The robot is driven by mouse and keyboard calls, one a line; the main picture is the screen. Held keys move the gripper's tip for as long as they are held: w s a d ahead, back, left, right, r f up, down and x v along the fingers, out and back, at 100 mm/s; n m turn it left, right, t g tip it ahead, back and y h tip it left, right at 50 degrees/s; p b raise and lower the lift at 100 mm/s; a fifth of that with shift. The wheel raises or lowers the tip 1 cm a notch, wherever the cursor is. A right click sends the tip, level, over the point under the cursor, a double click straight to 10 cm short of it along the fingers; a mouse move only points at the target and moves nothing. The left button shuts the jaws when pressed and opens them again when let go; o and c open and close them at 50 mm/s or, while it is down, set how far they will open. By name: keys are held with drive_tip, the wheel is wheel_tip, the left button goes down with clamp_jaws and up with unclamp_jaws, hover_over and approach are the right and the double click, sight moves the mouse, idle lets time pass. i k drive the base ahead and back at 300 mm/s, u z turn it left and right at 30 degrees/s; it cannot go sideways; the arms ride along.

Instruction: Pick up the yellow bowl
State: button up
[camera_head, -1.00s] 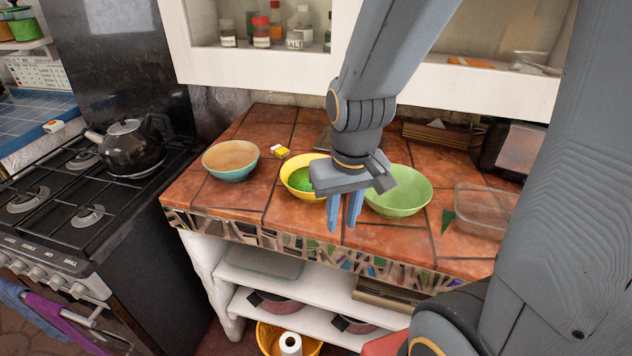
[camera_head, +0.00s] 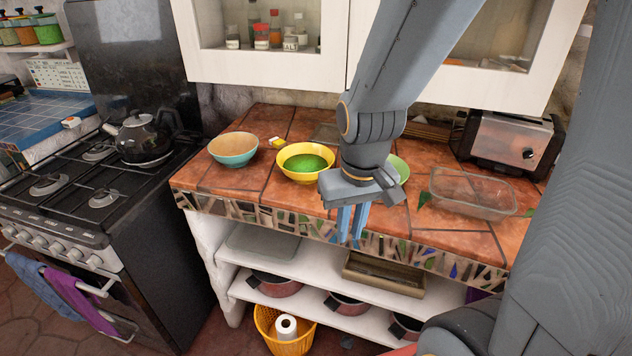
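The yellow bowl (camera_head: 291,174) has a green inside bottom. It stands upright on the tiled counter, between a teal bowl on its left and a green bowl mostly hidden behind my arm. My gripper (camera_head: 351,224) points down with blue fingers, to the right of the yellow bowl and nearer the counter's front edge. A narrow gap shows between the fingers and nothing is seen held there. The gripper does not appear to touch the bowl.
The teal bowl (camera_head: 233,150) is left of the yellow one. The green bowl (camera_head: 401,168) is right, behind my arm. A glass dish (camera_head: 472,194) and a toaster (camera_head: 508,143) stand further right. A small yellow box (camera_head: 277,142) lies behind. A stove with a kettle (camera_head: 143,137) is left.

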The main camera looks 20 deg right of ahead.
sight(302, 163)
drive_tip(key=z, duration=1.45)
drive_tip(key=k, duration=1.3)
drive_tip(key=u, duration=1.5)
drive_tip(key=i, duration=1.5)
